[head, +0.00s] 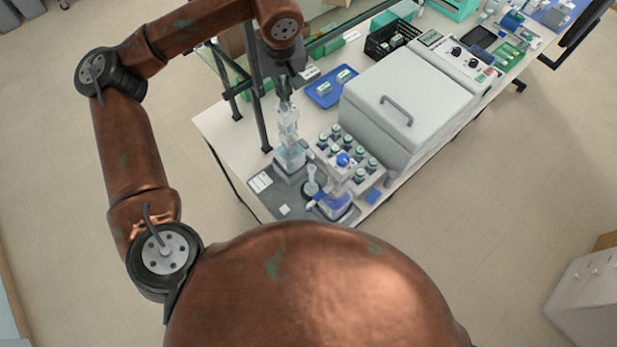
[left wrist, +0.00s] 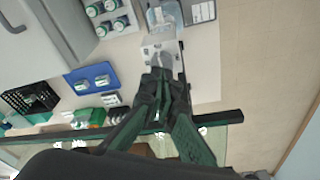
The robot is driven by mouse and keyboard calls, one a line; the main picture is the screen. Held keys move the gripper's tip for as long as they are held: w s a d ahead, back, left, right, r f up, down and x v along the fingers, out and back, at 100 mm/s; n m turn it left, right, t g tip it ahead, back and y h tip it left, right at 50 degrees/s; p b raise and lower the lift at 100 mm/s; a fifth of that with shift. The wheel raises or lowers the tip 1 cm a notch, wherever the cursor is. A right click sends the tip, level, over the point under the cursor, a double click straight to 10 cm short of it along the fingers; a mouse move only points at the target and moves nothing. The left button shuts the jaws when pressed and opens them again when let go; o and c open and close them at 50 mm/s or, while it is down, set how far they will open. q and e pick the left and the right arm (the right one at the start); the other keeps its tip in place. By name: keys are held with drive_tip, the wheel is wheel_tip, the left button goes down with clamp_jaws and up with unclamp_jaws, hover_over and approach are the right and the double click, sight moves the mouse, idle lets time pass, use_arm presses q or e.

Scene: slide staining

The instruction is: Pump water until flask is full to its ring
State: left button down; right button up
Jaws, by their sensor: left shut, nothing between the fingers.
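My left gripper (head: 284,98) is shut and empty, pointing down directly over the clear pump bottle (head: 290,153). Its closed dark fingers also show in the left wrist view (left wrist: 161,82), at the pale pump head (left wrist: 161,52). I cannot tell whether the fingertips touch the pump head. The bottle stands upright near the table's front left corner. A small clear narrow-necked vessel, seemingly the flask (head: 311,182), stands right of and in front of it on a dark round base. Its ring and water level are too small to make out. My right gripper is not in view.
A rack of capped jars (head: 348,152) stands right of the bottle, with a bluish vessel (head: 334,206) in front. A large grey-white box (head: 405,100) is behind the rack. A blue tray (head: 331,88) lies behind. Dark frame posts (head: 260,110) rise close left of my gripper.

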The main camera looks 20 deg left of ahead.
sight(285, 104)
use_arm(q)
drive_tip(key=shift+f+b, duration=1.7)
drive_tip(key=shift+f, duration=1.35)
drive_tip(key=shift+r+p, duration=1.65)
drive_tip(key=shift+r, duration=1.45)
drive_tip(key=shift+r, duration=0.1)
drive_tip(key=shift+r+p, duration=1.7)
drive_tip(key=shift+r, duration=0.7)
